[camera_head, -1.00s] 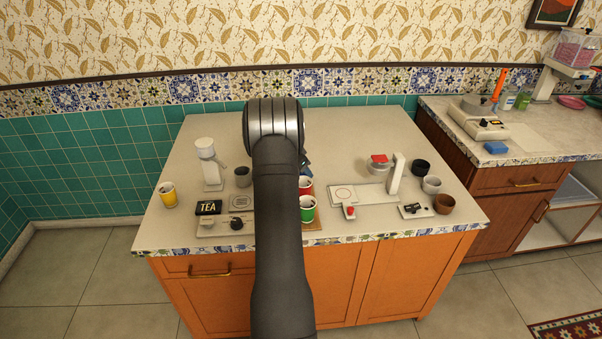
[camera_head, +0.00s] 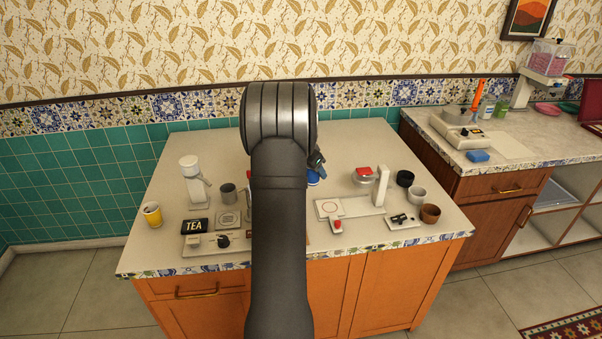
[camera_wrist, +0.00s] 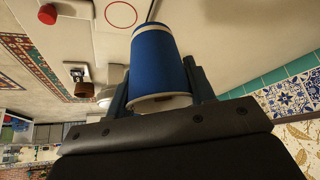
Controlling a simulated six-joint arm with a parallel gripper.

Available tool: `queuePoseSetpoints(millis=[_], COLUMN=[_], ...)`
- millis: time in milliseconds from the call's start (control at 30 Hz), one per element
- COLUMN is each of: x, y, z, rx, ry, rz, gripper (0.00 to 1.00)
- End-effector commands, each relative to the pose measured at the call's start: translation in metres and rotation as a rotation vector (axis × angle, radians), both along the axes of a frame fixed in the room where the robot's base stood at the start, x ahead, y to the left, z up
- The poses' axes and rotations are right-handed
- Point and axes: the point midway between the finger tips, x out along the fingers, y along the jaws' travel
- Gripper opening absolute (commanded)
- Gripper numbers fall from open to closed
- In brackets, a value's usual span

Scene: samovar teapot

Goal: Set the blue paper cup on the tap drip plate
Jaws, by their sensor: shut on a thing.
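My gripper (camera_head: 318,160) is shut on the blue paper cup (camera_head: 314,178), held above the counter just right of my arm. In the wrist view the blue cup (camera_wrist: 155,58) sits between the two fingers of my gripper (camera_wrist: 160,80). A square slotted plate (camera_head: 228,218) lies beside the black TEA sign (camera_head: 194,226), left of my arm; it looks like a drip plate. A white base with a red ring (camera_head: 328,208) and an upright post lies to the right; the ring also shows in the wrist view (camera_wrist: 120,14). The cup is apart from both.
A white dispenser (camera_head: 192,182), grey cup (camera_head: 228,192) and yellow cup (camera_head: 152,214) stand left. A red-topped device (camera_head: 363,174), black cup (camera_head: 405,178), white cup (camera_head: 417,195) and brown bowl (camera_head: 430,213) stand right. My arm hides the counter's middle.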

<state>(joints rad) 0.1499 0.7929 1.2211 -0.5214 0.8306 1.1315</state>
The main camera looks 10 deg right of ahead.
Motion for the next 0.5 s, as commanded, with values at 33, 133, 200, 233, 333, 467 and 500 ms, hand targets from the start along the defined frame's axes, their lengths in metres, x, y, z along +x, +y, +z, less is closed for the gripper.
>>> queuePoseSetpoints(millis=[33,133,200,233,333,467,500], x=[-0.003,-0.007,-0.01,-0.011,-0.019,-0.04,-0.049], y=[-0.005,-0.009,-0.008,-0.007,0.005,0.035,0.047], z=[0.003,0.007,0.008,0.008,0.009,0.01,0.009], rx=[0.0,0.0,0.001,0.002,0.01,0.023,0.025], ry=[0.0,0.0,0.0,0.002,0.008,0.018,0.02], rz=[-0.001,0.0,0.009,0.021,0.084,0.245,0.304], gripper=[0.4,0.4,0.4,0.4,0.4,0.4,0.4])
